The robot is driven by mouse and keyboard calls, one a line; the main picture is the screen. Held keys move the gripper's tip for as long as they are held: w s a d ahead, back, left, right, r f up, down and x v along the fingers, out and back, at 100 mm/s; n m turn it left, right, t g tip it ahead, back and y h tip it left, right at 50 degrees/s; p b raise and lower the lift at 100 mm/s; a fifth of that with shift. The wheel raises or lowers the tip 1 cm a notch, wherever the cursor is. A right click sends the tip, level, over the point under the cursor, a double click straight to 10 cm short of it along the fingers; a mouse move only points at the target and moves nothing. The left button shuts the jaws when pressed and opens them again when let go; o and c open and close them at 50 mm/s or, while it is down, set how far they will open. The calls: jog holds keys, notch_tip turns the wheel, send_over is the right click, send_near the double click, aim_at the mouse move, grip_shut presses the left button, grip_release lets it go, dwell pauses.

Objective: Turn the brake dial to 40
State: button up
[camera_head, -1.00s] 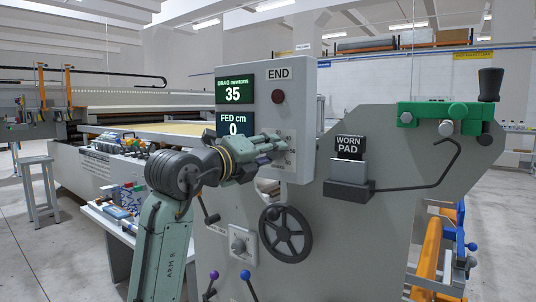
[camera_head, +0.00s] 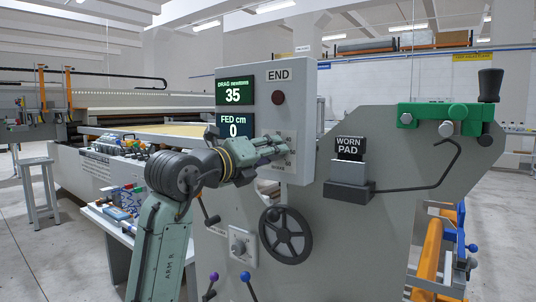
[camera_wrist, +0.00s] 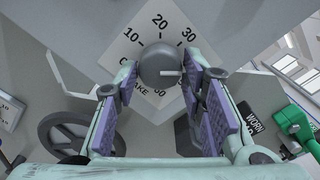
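The brake dial (camera_wrist: 160,66) is a dark round knob with a pale pointer line, seen in the wrist view on a white diamond-shaped scale plate (camera_wrist: 150,32). The figures 10, 20 and 30 show above it. The pointer line points to the right, below the 30; the figure there is hidden by a finger. My gripper (camera_wrist: 164,82) is open, its purple-padded fingers on either side of the knob with small gaps visible. In the head view my gripper (camera_head: 282,144) is at the panel's lower part and hides the knob.
The grey panel (camera_head: 301,100) has a green display (camera_head: 234,92) reading drag 35 newtons and a blue one (camera_head: 235,125) reading fed 0 cm. A black handwheel (camera_head: 286,234) is below. A worn pad box (camera_head: 349,170) and a green clamp (camera_head: 445,115) are to the right.

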jog(key=o, duration=0.3)
jog(key=shift+o, duration=0.2)
jog(key=v, duration=1.2)
